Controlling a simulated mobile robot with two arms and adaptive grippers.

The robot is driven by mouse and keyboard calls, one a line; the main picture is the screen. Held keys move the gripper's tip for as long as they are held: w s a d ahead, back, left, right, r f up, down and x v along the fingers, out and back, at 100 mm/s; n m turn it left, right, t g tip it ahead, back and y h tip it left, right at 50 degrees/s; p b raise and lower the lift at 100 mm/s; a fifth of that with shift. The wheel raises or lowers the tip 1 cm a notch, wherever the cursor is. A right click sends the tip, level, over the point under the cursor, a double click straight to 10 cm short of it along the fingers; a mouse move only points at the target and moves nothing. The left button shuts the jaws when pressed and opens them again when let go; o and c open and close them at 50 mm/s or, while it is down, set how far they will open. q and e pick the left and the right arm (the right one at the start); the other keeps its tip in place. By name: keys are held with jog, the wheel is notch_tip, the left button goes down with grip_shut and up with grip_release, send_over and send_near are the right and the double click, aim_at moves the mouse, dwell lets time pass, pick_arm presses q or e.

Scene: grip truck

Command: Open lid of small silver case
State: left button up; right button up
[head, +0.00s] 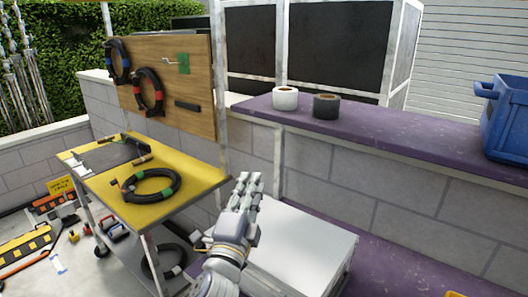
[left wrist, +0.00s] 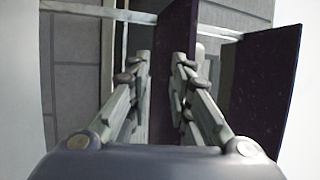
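The silver case (head: 300,245) sits low on the purple surface in the middle of the head view. Its pale, flat top looks closed. My left arm covers its left part. My left gripper (head: 249,187) appears at the case's far left corner in the head view; I cannot tell whether it touches. Its two fingers (left wrist: 160,75) show in the left wrist view with a gap between them and nothing held. I cannot clearly make out the case in the left wrist view. My right gripper is not in view.
A yellow-topped cart (head: 195,195) with a coiled cable (head: 150,197) stands left of the case. A grey block wall (head: 400,205) with a purple ledge (head: 410,138) rises behind. A white roll (head: 285,98), a dark roll (head: 326,106) and a blue crate (head: 507,125) stand on the ledge.

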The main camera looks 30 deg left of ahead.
pick_arm(q)
jog(key=p+x, duration=0.3)
jog(key=x, duration=0.6)
jog(key=shift+w+r, duration=0.3)
jog(key=shift+a, duration=0.1)
grip_shut()
jog(key=shift+c, duration=0.4)
grip_release()
jog(key=shift+o, duration=0.4)
jog(key=v, duration=1.2)
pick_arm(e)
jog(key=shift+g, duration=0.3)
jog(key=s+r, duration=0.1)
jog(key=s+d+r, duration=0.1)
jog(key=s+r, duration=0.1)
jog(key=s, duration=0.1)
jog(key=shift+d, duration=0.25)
